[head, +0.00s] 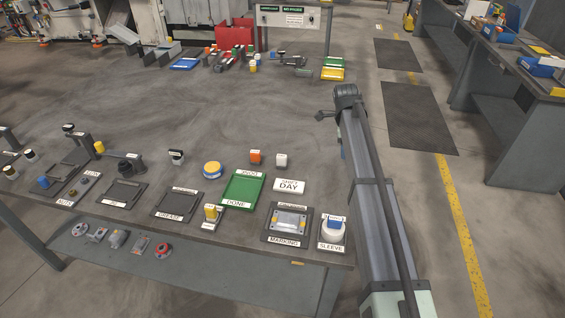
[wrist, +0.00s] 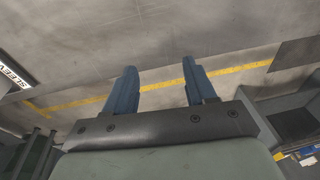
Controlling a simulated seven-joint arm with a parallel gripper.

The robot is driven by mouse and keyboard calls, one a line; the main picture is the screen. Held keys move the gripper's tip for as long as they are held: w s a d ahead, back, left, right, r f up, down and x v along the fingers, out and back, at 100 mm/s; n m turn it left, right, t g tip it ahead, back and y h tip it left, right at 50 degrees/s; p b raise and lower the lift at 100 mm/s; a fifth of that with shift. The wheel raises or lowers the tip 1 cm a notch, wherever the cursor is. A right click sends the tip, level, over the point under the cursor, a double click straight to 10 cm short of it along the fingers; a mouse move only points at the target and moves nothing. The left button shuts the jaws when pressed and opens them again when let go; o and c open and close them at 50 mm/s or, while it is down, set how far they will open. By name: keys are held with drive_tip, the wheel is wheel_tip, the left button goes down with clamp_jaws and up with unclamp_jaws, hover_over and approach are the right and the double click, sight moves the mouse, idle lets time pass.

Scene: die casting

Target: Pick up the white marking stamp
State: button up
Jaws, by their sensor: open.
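A small white block (head: 281,160), perhaps the white marking stamp, stands on the table behind the white DAY sign; it is too small to be sure. A similar orange block (head: 255,157) stands to its left. A grey piece lies in the tray labelled MARKING (head: 288,240). My gripper (wrist: 159,68) is open with nothing between its blue fingers in the wrist view, over the floor. The SLEEVE label (wrist: 16,72) is at that view's left edge, so my gripper is off the table's right end. I cannot make out the fingers in the head view.
The SLEEVE tray (head: 332,246) holds a white round piece with a blue part. A green DONE tray (head: 243,190), a yellow-blue round tin (head: 213,169) and a yellow stamp-like piece (head: 211,212) stand nearby. My arm runs along the table's right side. Bare tabletop lies behind the blocks.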

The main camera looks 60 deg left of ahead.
drive_tip(key=s+a+r, duration=0.5)
drive_tip(key=s+a, duration=0.3)
wheel_tip(320, 180, up, 2)
drive_tip(key=g, duration=0.2)
hover_over(282, 156)
drive_tip(key=f, duration=0.8)
drive_tip(key=shift+a, duration=0.4)
drive_tip(key=shift+d+f, duration=0.15)
drive_tip(key=shift+f, duration=1.2)
drive_tip(key=shift+d+f, duration=0.15)
drive_tip(key=shift+f, duration=1.2)
drive_tip(key=shift+c, duration=0.3)
clamp_jaws()
